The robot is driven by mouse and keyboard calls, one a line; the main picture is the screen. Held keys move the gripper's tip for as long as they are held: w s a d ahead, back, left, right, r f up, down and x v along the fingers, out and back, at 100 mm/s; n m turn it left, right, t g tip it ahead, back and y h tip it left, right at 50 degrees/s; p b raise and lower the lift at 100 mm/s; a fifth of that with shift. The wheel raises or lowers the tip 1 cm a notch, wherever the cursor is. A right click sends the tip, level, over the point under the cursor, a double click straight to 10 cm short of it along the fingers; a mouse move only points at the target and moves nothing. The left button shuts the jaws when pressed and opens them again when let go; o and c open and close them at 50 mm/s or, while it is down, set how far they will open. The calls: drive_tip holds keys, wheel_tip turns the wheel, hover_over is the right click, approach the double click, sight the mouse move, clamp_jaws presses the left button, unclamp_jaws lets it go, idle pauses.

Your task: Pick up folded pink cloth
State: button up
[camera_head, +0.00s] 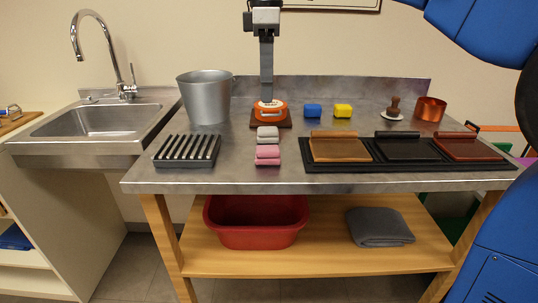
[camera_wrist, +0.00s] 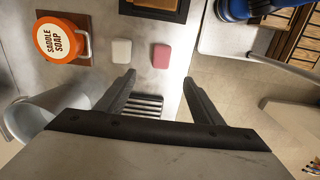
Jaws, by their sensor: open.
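The folded pink cloth (camera_head: 267,154) lies on the metal table near its front edge, with a folded light grey cloth (camera_head: 267,134) just behind it. In the wrist view, the pink cloth (camera_wrist: 160,56) is just above the gap between my fingertips, and the light grey cloth (camera_wrist: 121,52) is to its left. My gripper (camera_wrist: 158,79) is open and empty, its two dark fingers spread. It appears apart from the cloth, over the table; I cannot tell its exact height.
A slotted black rack (camera_head: 188,151) and a metal bucket (camera_head: 205,97) stand left of the cloths. A black tray (camera_head: 410,169) with leather pieces lies to the right. The front edge is close.

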hover_over(268, 148)
wheel_tip(268, 148, down, 11)
drive_tip(key=shift+w+f, duration=0.15)
drive_tip(key=shift+f, duration=2.75)
drive_tip(key=c, duration=1.2)
